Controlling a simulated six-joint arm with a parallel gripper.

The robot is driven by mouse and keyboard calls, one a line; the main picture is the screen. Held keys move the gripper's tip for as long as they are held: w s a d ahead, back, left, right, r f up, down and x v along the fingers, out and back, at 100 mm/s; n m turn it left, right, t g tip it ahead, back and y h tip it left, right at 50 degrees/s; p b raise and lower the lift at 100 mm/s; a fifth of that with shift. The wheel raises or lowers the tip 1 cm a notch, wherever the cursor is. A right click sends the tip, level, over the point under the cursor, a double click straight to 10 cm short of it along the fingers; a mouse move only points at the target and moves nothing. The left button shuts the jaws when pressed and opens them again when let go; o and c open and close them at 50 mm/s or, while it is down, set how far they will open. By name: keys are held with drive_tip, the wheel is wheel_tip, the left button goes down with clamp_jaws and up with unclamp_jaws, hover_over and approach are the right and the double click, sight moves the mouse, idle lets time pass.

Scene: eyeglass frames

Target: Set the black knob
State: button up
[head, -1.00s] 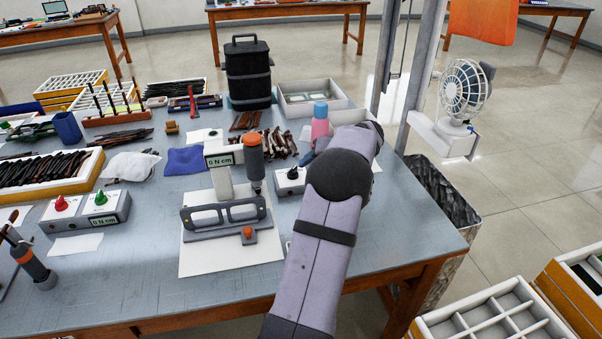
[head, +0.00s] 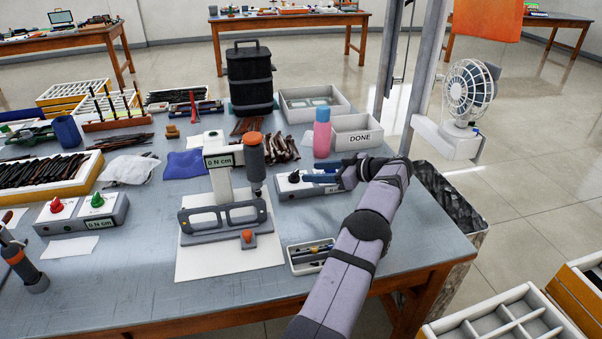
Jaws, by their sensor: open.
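The black knob (head: 294,176) stands on top of a low grey control box (head: 289,188), right of the screwdriver stand on the table. My gripper (head: 312,173) reaches in from the right with its blue fingers pointing left. It is open, and its fingertips are just right of the knob. From this view I cannot tell whether they touch it. The right part of the box is partly hidden behind my gripper. The direction the knob points is too small to read.
The fixture with an eyeglass frame (head: 222,217) and an orange-topped driver (head: 254,158) stand to the left. A pink bottle (head: 322,139) and a DONE bin (head: 357,145) stand behind my gripper. A small tool tray (head: 304,258) lies in front.

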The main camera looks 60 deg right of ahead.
sight(296, 172)
drive_tip(key=shift+p+x, duration=0.6)
drive_tip(key=shift+x, duration=2.65)
drive_tip(key=shift+c, duration=0.7)
drive_tip(key=c, duration=0.9)
